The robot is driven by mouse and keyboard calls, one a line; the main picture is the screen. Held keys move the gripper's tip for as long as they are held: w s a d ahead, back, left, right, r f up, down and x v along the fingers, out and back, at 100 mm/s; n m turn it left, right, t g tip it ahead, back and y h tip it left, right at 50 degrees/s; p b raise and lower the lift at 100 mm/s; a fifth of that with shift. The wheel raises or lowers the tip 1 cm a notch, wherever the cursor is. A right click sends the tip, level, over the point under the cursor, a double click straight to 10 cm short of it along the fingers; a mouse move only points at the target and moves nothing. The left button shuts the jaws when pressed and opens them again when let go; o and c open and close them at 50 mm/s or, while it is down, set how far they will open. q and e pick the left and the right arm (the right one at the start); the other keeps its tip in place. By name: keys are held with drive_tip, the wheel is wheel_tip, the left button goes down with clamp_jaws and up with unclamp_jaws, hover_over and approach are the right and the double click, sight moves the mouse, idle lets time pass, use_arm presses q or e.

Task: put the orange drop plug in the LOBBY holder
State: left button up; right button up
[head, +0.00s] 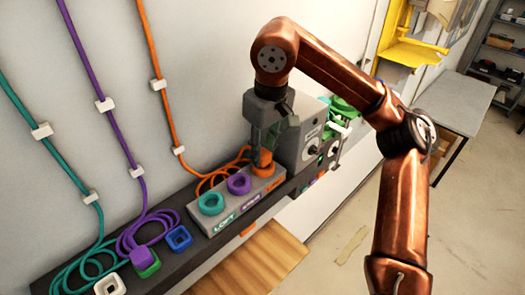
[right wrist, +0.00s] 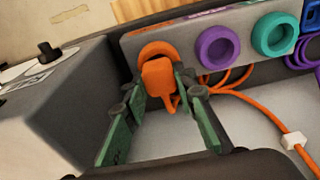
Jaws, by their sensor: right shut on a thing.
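The orange drop plug (head: 265,158) is between the fingers of my right gripper (head: 269,135), which is shut on it. In the right wrist view the plug (right wrist: 159,77) covers part of an orange ring holder (right wrist: 160,49); I cannot tell whether it is seated in the ring or just above it. The orange ring is the far one of three on a grey block (head: 235,208), beyond a purple ring (head: 238,184) and a teal ring (head: 211,203). The teal ring's label reads LOFT; the orange ring's label is too small to read. My left gripper is not in view.
An orange cord (head: 171,120) runs down the wall and coils behind the block. Purple and teal cords (head: 97,80) hang further left, with square sockets (head: 178,238) on the dark shelf. A grey box (head: 302,135) with knobs stands just beyond my right gripper.

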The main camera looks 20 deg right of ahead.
sight(267, 156)
drive_tip(key=shift+f, duration=0.25)
drive_tip(key=o, duration=1.2)
drive_tip(key=shift+c, duration=0.2)
drive_tip(key=shift+r, duration=0.15)
wheel_tip(267, 156, up, 12)
drive_tip(key=s, duration=0.1)
drive_tip(key=shift+s+d, duration=0.2)
drive_tip(key=shift+r, duration=0.1)
